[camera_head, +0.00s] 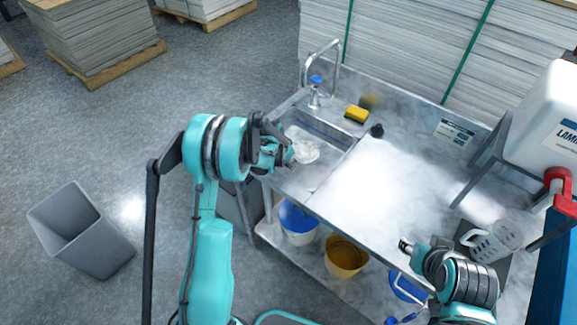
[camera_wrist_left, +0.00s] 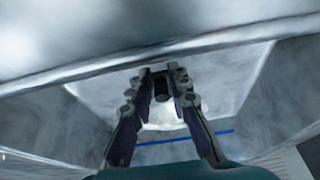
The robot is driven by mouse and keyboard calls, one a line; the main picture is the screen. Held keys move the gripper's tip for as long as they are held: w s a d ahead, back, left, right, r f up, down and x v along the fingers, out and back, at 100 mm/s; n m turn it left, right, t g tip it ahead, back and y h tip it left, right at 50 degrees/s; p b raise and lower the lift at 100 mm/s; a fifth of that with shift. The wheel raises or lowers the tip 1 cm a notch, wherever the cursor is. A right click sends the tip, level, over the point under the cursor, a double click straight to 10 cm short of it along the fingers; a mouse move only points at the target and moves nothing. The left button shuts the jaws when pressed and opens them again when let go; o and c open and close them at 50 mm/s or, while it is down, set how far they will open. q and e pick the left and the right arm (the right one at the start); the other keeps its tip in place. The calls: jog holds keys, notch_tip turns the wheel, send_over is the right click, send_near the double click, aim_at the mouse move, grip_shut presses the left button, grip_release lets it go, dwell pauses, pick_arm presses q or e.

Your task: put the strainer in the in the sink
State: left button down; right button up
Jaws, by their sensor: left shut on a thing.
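My left gripper (camera_head: 287,154) is over the left side of the metal sink (camera_head: 322,128), reaching in from the left. It is shut on a pale, roundish thing, which I take to be the strainer (camera_head: 306,152), showing just right of the fingers within the sink's outline. In the left wrist view the left fingers (camera_wrist_left: 162,82) close around a small dark piece, with a pale patch below it. Whether the strainer touches the sink bottom I cannot tell. My right gripper (camera_head: 406,246) is by the counter's front edge, small and partly hidden, its opening unclear.
A faucet (camera_head: 335,60), blue-topped bottle (camera_head: 315,90), yellow sponge (camera_head: 356,114) and black knob-like piece (camera_head: 376,130) are behind the sink. A white jug (camera_head: 495,240) stands at right. Buckets (camera_head: 345,257) sit below. The counter's middle (camera_head: 380,180) is clear.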

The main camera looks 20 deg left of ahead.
pick_arm(q)
jog(key=shift+r, duration=0.1)
jog(key=c, duration=1.4)
grip_release()
jog(key=shift+c, duration=0.2)
